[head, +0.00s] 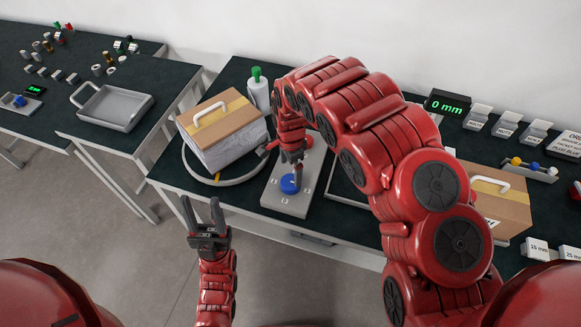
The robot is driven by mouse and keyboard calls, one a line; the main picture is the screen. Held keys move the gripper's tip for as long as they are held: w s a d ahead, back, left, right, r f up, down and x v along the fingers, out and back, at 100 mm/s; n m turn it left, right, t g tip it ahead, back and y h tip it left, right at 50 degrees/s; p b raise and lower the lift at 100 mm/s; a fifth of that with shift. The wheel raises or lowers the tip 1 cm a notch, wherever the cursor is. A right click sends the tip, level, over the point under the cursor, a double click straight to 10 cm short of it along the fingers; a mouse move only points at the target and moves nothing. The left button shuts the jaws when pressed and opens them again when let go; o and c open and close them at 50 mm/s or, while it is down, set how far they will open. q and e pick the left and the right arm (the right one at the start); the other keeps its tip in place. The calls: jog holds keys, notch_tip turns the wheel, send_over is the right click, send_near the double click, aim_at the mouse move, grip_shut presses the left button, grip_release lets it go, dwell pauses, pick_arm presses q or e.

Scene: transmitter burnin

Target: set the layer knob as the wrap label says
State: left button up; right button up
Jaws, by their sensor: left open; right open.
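The blue knob (289,185) sits on a grey panel (283,205) near the table's front edge, with small marks around it too small to read. My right gripper (297,180) points down at the knob, open, with its fingers at or just above it; I cannot tell if they touch. My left gripper (205,212) is open and empty in front of the table, left of the panel. A box in clear wrap (232,152) with a white handle stands inside a grey ring (240,180). No wrap label is readable.
A white bottle with a green top (258,90) stands behind the wrapped box. A second box (503,205) is at right, partly behind my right arm. A display (447,103) reads 0 mm. A grey tray (112,107) lies on the left table.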

aim_at(291, 181)
notch_tip(291, 181, up, 11)
jog(key=p, duration=0.9)
jog(key=shift+r+p, duration=0.15)
jog(key=shift+p, duration=0.15)
